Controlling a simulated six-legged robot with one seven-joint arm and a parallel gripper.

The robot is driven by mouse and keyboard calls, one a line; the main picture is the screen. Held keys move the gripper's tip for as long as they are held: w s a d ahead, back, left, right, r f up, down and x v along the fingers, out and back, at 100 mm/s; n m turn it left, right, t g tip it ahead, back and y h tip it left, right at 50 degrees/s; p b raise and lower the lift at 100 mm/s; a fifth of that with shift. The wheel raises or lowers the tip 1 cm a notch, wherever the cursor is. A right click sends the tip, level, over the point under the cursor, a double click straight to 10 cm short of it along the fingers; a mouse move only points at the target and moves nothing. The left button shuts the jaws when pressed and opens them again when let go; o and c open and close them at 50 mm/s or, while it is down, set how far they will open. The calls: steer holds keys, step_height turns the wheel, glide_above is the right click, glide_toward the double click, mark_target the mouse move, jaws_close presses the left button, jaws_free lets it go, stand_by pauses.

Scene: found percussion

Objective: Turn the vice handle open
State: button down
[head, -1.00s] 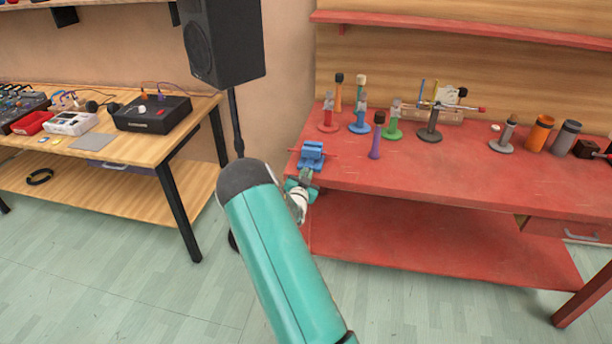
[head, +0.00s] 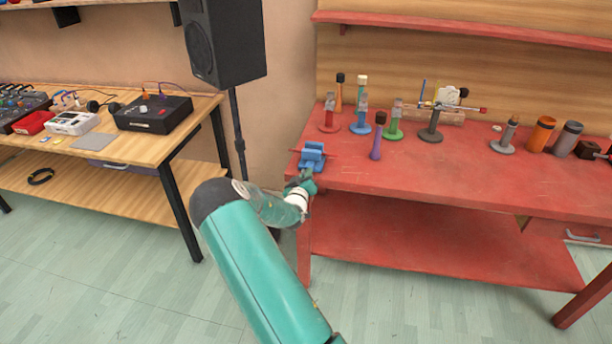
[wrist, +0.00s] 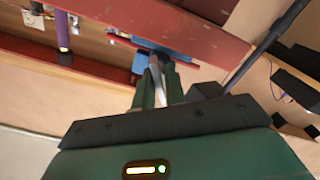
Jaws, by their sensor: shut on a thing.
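The blue vice (head: 312,156) sits at the left front corner of the red bench, with a thin red bar showing at its sides. My gripper (head: 306,182) is at the near side of the vice, at the bench's front edge. In the wrist view, the blue vice (wrist: 180,54) is just beyond my gripper (wrist: 160,70). The fingers are close together and shut on the vice handle, which is mostly hidden at the fingertips. The handle's exact angle cannot be told.
The red bench (head: 450,190) holds a purple upright piece (head: 377,140) right of the vice, and several coloured stands behind. A black speaker (head: 222,40) on a pole stands left of the bench. A wooden table (head: 150,145) with electronic gear is further left.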

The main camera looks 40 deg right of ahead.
steer(key=n, duration=0.5)
steer(key=shift+a+f+n, duration=0.1)
steer(key=shift+f+n, duration=0.05)
steer(key=shift+n, duration=2.05)
steer(key=c, duration=1.5)
jaws_free()
steer(key=shift+s, duration=0.1)
